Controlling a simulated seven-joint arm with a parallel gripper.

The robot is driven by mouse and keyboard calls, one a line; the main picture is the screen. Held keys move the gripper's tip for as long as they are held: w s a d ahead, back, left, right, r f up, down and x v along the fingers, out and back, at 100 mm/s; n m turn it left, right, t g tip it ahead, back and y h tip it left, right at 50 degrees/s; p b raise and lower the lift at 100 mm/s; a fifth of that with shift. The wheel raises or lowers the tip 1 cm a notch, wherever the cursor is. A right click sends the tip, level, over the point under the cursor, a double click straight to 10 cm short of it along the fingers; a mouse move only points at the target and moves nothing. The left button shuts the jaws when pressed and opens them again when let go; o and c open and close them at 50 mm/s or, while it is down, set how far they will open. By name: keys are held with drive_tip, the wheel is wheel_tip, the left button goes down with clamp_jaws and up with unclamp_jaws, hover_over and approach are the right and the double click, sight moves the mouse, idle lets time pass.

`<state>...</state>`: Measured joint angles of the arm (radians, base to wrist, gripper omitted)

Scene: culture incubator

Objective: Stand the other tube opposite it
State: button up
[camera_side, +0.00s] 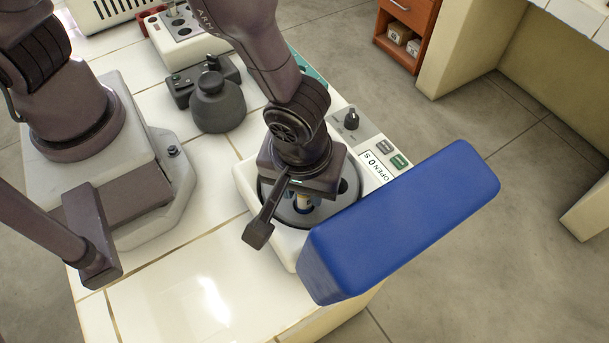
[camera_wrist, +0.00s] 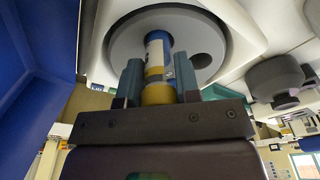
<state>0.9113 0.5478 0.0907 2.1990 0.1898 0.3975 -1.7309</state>
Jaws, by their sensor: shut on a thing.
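My gripper (camera_wrist: 158,82) is shut on a tube (camera_wrist: 155,62) with a blue body, a white label and a yellow end nearest the wrist. The tube's far end meets the grey rotor (camera_wrist: 122,58) of the centrifuge; I cannot tell how deep it sits. One dark, empty-looking hole (camera_wrist: 201,61) shows beside it. In the side view, my gripper (camera_side: 302,200) points down over the rotor (camera_side: 349,192) inside the white centrifuge (camera_side: 246,184). The blue lid (camera_side: 405,220) is open. No second tube can be made out; much of the rotor is hidden.
The centrifuge panel reads "OPEN 0 S" (camera_side: 377,168), with a knob (camera_side: 351,119) behind. A dark grey rounded device (camera_side: 217,103) stands to the left on the tiled bench. The raised lid is close on the right. Front bench tiles (camera_side: 200,300) are clear.

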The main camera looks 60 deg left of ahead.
drive_tip(key=shift+f, duration=0.85)
drive_tip(key=o, duration=1.3)
drive_tip(key=shift+r, duration=0.1)
drive_tip(key=shift+r, duration=3.7)
